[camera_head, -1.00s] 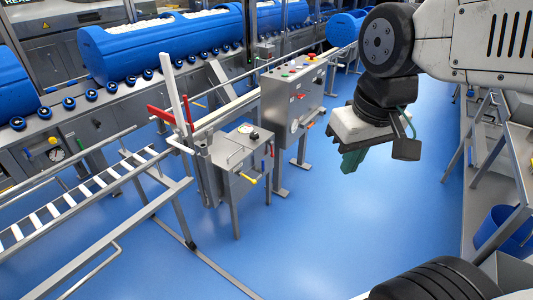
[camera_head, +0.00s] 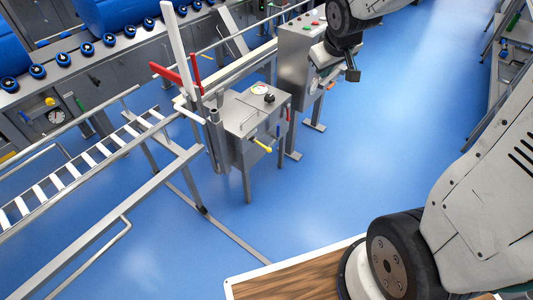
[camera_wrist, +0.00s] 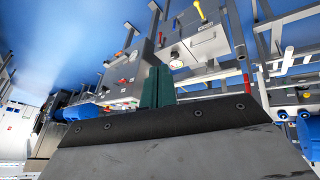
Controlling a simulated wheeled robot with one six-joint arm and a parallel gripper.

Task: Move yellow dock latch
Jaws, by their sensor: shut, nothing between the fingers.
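A yellow-tipped latch handle (camera_head: 263,146) sticks out from the front of a grey metal dock box (camera_head: 240,118). In the wrist view, which is turned over, a yellow handle (camera_wrist: 199,11) shows near the top on a grey box, with a gauge (camera_wrist: 174,54) close by. My gripper (camera_wrist: 158,87) shows its green fingers together with nothing between them. In the head view my wrist is up and right of the latch, in front of a control cabinet (camera_head: 295,50); the fingertips are hard to make out there. The gripper is apart from the latch.
Red levers (camera_head: 195,75) and a white upright bar (camera_head: 177,45) stand at the dock box's left. A railed roller track (camera_head: 90,165) runs to the left. A conveyor with blue tubs (camera_head: 110,14) lies behind. Blue floor is clear at the right and front.

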